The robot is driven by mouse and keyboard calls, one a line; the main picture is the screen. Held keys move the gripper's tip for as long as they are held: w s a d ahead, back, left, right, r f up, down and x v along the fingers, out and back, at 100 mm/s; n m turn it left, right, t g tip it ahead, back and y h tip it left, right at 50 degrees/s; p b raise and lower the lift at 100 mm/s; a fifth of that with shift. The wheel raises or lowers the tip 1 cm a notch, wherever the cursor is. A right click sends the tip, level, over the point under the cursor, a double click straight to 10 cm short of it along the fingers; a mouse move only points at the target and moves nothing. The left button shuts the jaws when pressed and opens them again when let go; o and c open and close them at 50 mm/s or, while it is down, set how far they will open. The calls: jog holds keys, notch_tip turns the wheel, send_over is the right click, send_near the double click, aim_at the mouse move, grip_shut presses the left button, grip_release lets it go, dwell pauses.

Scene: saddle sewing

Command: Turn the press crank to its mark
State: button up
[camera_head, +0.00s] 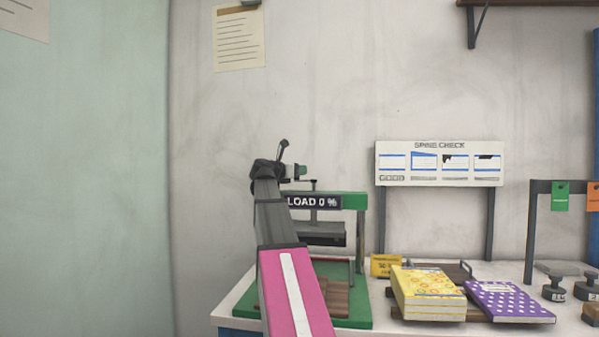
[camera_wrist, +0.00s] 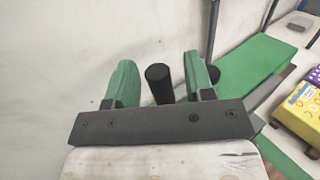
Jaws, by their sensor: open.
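The press (camera_head: 357,230) has a green frame with a dark sign reading "LOAD 0 %" (camera_head: 314,202); its green top beam (camera_wrist: 258,65) shows in the wrist view. My gripper (camera_head: 300,170) is above the press's left side in the head view, partly hidden by my arm. In the wrist view my gripper (camera_wrist: 160,84) has its two green fingers spread apart. A black upright cylinder, seemingly the crank handle (camera_wrist: 158,85), stands between them with visible gaps on both sides. Another black round part (camera_wrist: 213,74) shows behind the right finger. I cannot make out the crank's mark.
On the table (camera_head: 232,312), right of the press, lie a yellow patterned book (camera_head: 430,290) and a purple dotted book (camera_head: 508,299). A "SPINE CHECK" board (camera_head: 440,163) stands behind them. Stamp-like weights (camera_head: 554,290) are at far right. The wall is close behind the press.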

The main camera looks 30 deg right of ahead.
jog(key=v, duration=0.9)
